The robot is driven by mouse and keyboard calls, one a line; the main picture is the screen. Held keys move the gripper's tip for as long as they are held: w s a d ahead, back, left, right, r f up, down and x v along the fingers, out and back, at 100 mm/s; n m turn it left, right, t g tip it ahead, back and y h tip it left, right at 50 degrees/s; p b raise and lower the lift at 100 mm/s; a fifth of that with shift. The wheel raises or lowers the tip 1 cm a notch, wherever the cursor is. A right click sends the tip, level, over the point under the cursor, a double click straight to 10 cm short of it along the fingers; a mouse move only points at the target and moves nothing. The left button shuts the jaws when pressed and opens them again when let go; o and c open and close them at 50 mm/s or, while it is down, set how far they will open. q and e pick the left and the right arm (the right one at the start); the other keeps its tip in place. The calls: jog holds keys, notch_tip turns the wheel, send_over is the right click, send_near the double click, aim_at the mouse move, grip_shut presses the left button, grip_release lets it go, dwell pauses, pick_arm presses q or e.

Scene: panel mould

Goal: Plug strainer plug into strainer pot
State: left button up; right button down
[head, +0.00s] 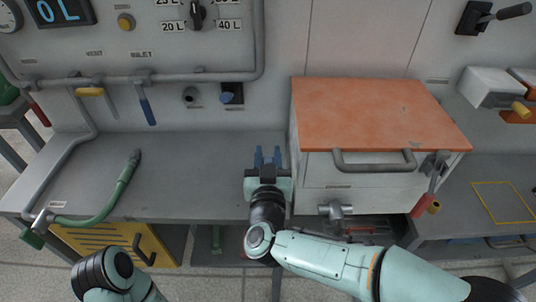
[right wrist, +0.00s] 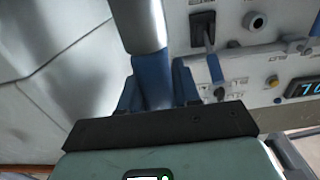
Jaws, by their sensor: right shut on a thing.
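My right gripper (head: 267,157) is over the grey bench, just left of the white cabinet, blue fingers pointing towards the back wall. In the right wrist view the fingers (right wrist: 158,85) are shut on a blue part joined to a grey cylinder (right wrist: 135,22), which I take to be the strainer plug. In the head view it is hardly visible. A grey T-shaped fitting (head: 335,210) under the cabinet front may be the strainer pot; I cannot be sure. The held thing is apart from it. My left gripper is out of view.
The cabinet has an orange top (head: 380,110) and a bar handle (head: 375,163). A red-handled lever (head: 428,188) hangs at its right. A green hose (head: 112,190) lies on the left of the bench (head: 185,175).

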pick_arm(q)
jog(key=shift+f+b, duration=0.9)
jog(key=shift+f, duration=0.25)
pick_arm(e)
jog(key=shift+f, duration=1.55)
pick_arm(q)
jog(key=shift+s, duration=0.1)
pick_arm(e)
jog(key=c, duration=0.7)
grip_release()
jog(key=shift+s, duration=0.5)
pick_arm(q)
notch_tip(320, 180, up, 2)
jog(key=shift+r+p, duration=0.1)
jog(key=shift+p, duration=0.8)
pick_arm(e)
jog(key=s, duration=1.2)
jog(key=shift+s, duration=0.2)
